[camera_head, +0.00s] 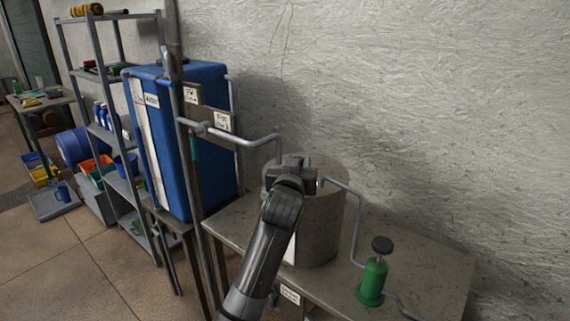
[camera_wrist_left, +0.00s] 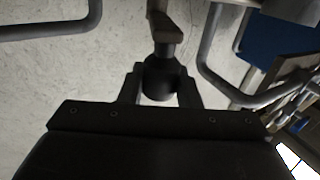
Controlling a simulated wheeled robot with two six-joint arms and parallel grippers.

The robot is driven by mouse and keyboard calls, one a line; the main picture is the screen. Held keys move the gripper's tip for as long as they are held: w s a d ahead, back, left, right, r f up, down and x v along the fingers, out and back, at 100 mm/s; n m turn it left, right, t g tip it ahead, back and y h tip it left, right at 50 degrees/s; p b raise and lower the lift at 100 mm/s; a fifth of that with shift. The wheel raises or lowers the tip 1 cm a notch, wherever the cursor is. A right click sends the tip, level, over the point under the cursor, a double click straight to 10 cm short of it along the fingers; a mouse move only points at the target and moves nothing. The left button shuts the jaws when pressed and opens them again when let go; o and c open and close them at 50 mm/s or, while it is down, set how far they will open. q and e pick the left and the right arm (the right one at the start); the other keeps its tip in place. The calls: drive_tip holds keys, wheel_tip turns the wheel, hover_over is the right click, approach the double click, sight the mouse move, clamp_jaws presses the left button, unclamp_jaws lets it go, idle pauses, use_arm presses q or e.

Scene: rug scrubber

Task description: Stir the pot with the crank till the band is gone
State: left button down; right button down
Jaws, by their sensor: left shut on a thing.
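The pot (camera_head: 325,225) is a grey-brown cylinder on a metal table, below and to the right of my left gripper in the head view. My left gripper (camera_head: 292,175) is over the pot's top and hides much of it. In the left wrist view my left gripper (camera_wrist_left: 160,95) is shut on the dark round knob of the crank (camera_wrist_left: 160,78). A brownish arm of the crank shows beyond the knob. The pot's inside is hidden, and I cannot see a band. My right gripper is in neither view.
A bent pipe (camera_head: 242,141) runs from the left to the pot's top. Another pipe (camera_head: 357,222) drops from it to a green pump (camera_head: 372,281). A tall blue tank (camera_head: 205,125) stands left. The table (camera_head: 425,275) has bare room right of the pot.

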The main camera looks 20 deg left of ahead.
use_arm(q)
drive_tip(key=shift+w+d, duration=0.2)
drive_tip(key=shift+d, duration=0.8)
drive_tip(key=c, duration=1.1)
unclamp_jaws()
drive_tip(key=shift+a+f, duration=0.1)
